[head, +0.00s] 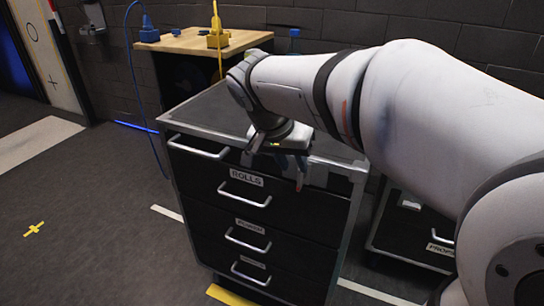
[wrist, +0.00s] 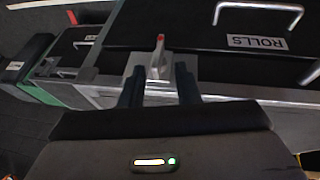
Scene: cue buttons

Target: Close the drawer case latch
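The drawer case (head: 345,215) is a dark cabinet with a grey metal frame and several drawers with bar handles. Its latch (wrist: 158,62) is a grey lever with a red tip on a light metal plate, near the top right of the case front. In the head view the latch's red tip (head: 299,184) points down, below my gripper (head: 287,163). In the wrist view my gripper (wrist: 160,85) is open, with one dark finger on each side of the latch lever. Whether either finger touches the lever I cannot tell. My gripper partly hides the latch in the head view.
The ROLLS drawer handle (head: 245,195) sticks out left of the latch. A wooden-topped bench (head: 200,40) with blue and yellow plugs stands behind. Another low dark case (head: 415,235) stands to the right. The floor at left is mostly clear.

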